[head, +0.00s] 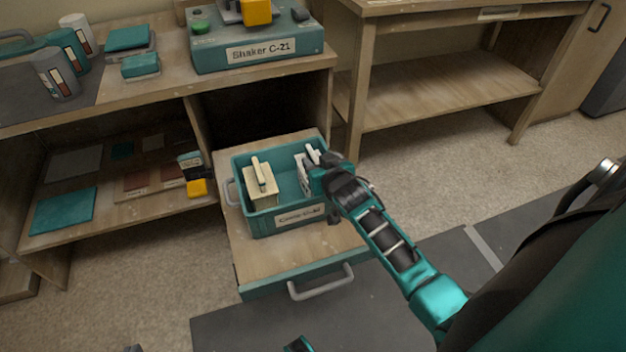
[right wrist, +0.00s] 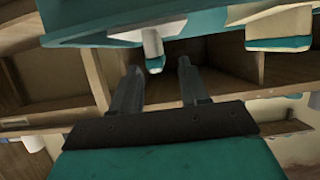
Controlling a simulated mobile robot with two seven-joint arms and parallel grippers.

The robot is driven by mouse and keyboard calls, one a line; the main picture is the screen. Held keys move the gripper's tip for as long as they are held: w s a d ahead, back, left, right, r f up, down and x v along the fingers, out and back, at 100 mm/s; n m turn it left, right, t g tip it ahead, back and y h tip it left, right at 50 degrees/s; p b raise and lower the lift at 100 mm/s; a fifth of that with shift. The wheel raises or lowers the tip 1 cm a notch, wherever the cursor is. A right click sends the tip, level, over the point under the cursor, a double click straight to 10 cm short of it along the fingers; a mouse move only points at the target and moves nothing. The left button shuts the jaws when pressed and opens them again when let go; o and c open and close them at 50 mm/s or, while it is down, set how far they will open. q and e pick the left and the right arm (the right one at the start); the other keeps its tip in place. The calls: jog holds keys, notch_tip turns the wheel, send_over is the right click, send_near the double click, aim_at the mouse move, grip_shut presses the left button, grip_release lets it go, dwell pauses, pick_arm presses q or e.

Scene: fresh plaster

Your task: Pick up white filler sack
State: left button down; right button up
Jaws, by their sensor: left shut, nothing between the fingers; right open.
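In the head view a teal crate (head: 240,207) stands on the pulled-out drawer. It holds a cream block-like item (head: 261,184) with a raised handle and a paler item (head: 302,172) at its right side. I cannot tell which thing, if any, is the white filler sack. My right gripper (head: 317,158) is at the crate's right side, over the paler item. In the right wrist view its fingers are open, and a pale stem with a teal tip (right wrist: 153,48) shows between or beyond them.
The drawer (head: 262,270) sticks out below the bench. A teal shaker (head: 222,60), teal-topped pads (head: 140,65) and a grey labelled container (head: 57,80) are on the bench top. A yellow-ended item (head: 197,187) is on the left shelf.

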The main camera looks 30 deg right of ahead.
aim_at(315, 158)
jog(key=b+x, duration=0.2)
jog(key=x, duration=0.2)
jog(key=shift+w+d+f, duration=0.2)
jog(key=shift+w, duration=0.1)
grip_shut()
dwell(0.4)
jog(key=shift+r, duration=0.15)
